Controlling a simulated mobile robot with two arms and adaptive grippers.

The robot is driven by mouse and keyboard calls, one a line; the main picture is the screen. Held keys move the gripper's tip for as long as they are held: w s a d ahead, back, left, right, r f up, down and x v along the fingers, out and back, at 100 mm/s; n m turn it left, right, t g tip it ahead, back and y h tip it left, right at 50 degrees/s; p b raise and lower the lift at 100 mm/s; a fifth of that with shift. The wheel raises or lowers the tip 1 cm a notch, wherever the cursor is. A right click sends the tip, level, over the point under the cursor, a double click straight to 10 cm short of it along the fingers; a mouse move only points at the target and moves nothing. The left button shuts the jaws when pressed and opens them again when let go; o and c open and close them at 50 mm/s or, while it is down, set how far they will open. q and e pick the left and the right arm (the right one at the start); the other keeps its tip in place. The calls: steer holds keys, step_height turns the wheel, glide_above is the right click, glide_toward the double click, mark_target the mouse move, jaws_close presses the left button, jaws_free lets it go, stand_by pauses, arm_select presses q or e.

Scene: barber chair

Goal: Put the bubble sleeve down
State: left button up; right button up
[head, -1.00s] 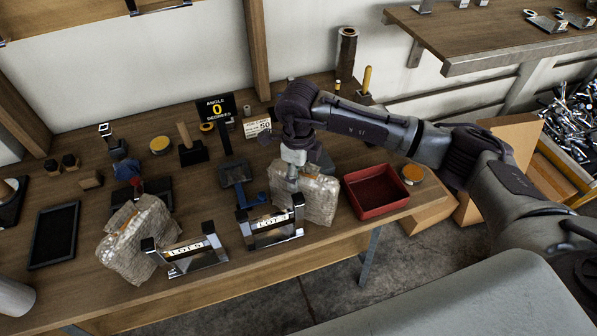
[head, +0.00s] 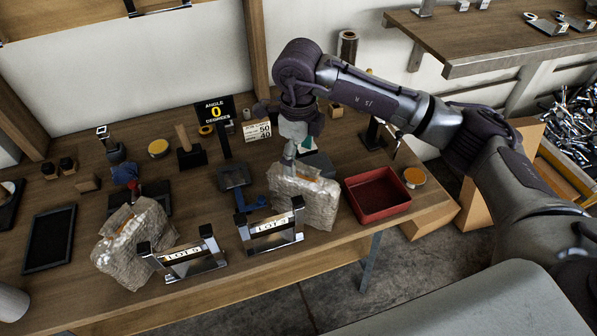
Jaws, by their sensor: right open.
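One bubble sleeve (head: 308,201), a pale wrapped packet, stands on the bench behind and beside the right-hand chrome LOT stand (head: 272,232). My right gripper (head: 289,156) is open just above its upper left edge, pointing down. Whether a fingertip still touches the wrap is unclear. My left gripper is out of view.
A red tray (head: 378,213) stands right of the sleeve, with a round orange-topped tin (head: 414,177) beyond it. An angle display (head: 215,111) and small tools stand behind. A black framed tray (head: 50,238) lies at left.

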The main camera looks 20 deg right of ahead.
steer(key=shift+r+b, duration=0.35)
steer(key=shift+r, duration=2)
